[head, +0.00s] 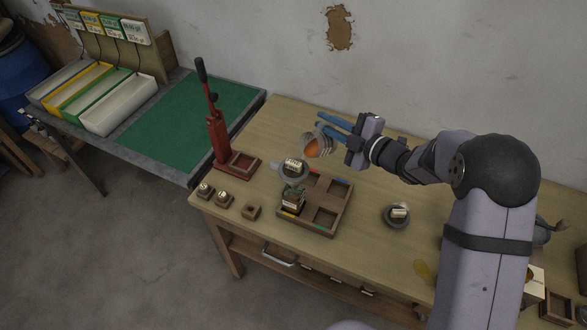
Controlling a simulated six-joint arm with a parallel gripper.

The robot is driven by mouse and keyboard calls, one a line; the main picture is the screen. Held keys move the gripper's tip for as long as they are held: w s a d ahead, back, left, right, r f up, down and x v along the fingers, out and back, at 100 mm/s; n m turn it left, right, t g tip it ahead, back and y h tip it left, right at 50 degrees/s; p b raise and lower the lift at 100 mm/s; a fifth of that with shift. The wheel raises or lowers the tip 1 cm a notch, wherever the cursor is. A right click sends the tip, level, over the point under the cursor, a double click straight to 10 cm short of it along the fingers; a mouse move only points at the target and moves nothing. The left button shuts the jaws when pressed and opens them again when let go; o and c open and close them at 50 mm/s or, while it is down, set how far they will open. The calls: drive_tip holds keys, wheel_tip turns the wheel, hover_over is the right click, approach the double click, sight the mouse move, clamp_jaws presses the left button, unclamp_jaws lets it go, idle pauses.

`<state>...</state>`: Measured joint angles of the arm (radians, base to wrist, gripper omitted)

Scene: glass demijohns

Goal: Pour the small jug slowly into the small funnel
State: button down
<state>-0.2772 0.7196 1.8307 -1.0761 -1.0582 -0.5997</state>
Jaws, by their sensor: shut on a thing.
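My gripper (324,127) has blue fingers and is shut on a small grey jug (325,145) with something orange showing inside it. The jug is held above the workbench and seems tilted to the left. A grey funnel (284,177) with a white label sits in the neck of a small glass demijohn (294,203), just left of and below the jug in the picture. The demijohn stands in the near left part of a wooden rack (311,231). I cannot tell whether any liquid is flowing. Another labelled grey round piece (390,222), perhaps a second funnel, lies on the bench to the right.
A red lever press (217,140) stands left of the rack. Small wooden blocks (223,199) line the bench's front left edge. A green mat (190,112) and coloured trays (120,106) are on the left table. The bench (355,215) is bare between rack and right-hand piece.

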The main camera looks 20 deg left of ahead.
drive_tip(key=shift+s+a+r, duration=0.1)
drive_tip(key=shift+s+r, duration=0.05)
idle(0.3)
drive_tip(key=w+f+m, duration=0.1)
drive_tip(key=w+d+f+m, duration=0.1)
drive_tip(key=w+f+m, duration=0.1)
drive_tip(key=shift+w+d+m+g+y, duration=0.1)
drive_tip(key=shift+d+m+g+y, duration=0.2)
drive_tip(key=shift+m+g+y, duration=0.1)
drive_tip(key=shift+r, duration=0.15)
drive_tip(key=w+d+f+m+y+b, duration=0.1)
drive_tip(key=w+d+f+m+b, duration=0.2)
drive_tip(key=w+f+m+b, duration=0.3)
drive_tip(key=shift+f+m+y+b, duration=0.4)
drive_tip(key=shift+f+m+b, duration=0.4)
drive_tip(key=shift+f+b, duration=0.85)
drive_tip(key=shift+d+f+p, duration=0.1)
drive_tip(key=shift+f+p, duration=0.2)
